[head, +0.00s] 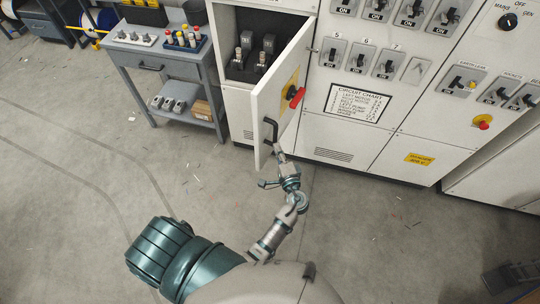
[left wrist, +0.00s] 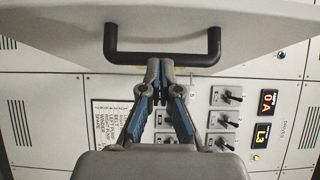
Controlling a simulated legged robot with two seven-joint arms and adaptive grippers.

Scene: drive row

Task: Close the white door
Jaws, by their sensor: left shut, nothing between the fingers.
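The white door (head: 267,100) stands open on the cabinet, swung out toward me. It carries a black bar handle (head: 270,129), a yellow label and a red rotary knob (head: 294,94). My left gripper (head: 277,152) is shut and empty at the door's lower part, close to the handle. In the left wrist view the closed fingertips (left wrist: 160,66) are at the middle of the handle (left wrist: 162,59), with the door panel (left wrist: 210,14) above. I cannot tell whether they touch it. My right gripper is not in view.
The open compartment (head: 235,70) holds dark breakers. To its right are fixed panels with switches and a circuit chart (head: 357,103). A grey cart (head: 148,61) with small parts stands to the left. The floor around my arm is mostly clear.

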